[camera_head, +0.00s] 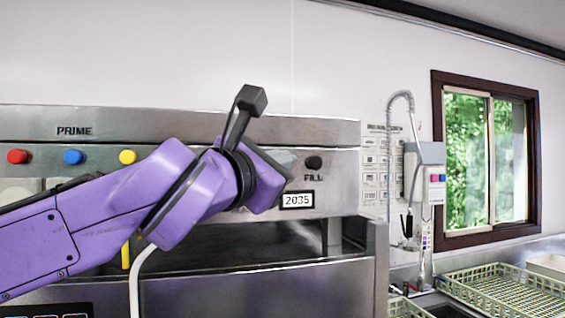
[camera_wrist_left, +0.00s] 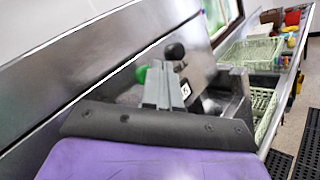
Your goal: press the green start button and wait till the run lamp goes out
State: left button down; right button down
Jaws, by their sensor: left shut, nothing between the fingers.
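The green button (camera_wrist_left: 141,74) shows in the left wrist view as a small green knob on the steel machine front, just left of my left gripper's fingertips (camera_wrist_left: 165,68). The gripper is shut and empty, pointing towards the panel; I cannot tell whether it touches the button. No run lamp can be made out in either view; part of the panel is hidden behind my arm. My right gripper is not in view.
The steel panel (camera_head: 340,135) carries red (camera_head: 17,157), blue (camera_head: 73,157) and yellow (camera_head: 127,157) buttons, a black FILL knob (camera_head: 314,163) and a display (camera_head: 297,200) reading 2035. A spray hose (camera_head: 389,150) and green dish rack (camera_head: 510,290) stand right.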

pick_arm(q)
jog(key=shift+w+a, duration=0.1)
jog(key=shift+w, duration=0.15)
jog(key=shift+s, duration=0.1)
dwell(0.5)
jog(key=shift+s+d, duration=0.25)
jog(key=shift+s, duration=0.5)
jog(key=shift+s+d+b, duration=0.25)
jog(key=shift+s, duration=0.55)
jog(key=shift+s+d+b, duration=0.25)
jog(key=shift+s+d, duration=0.05)
jog(key=shift+s, duration=0.45)
jog(key=shift+s+d+b, duration=0.25)
jog(key=shift+s, duration=0.55)
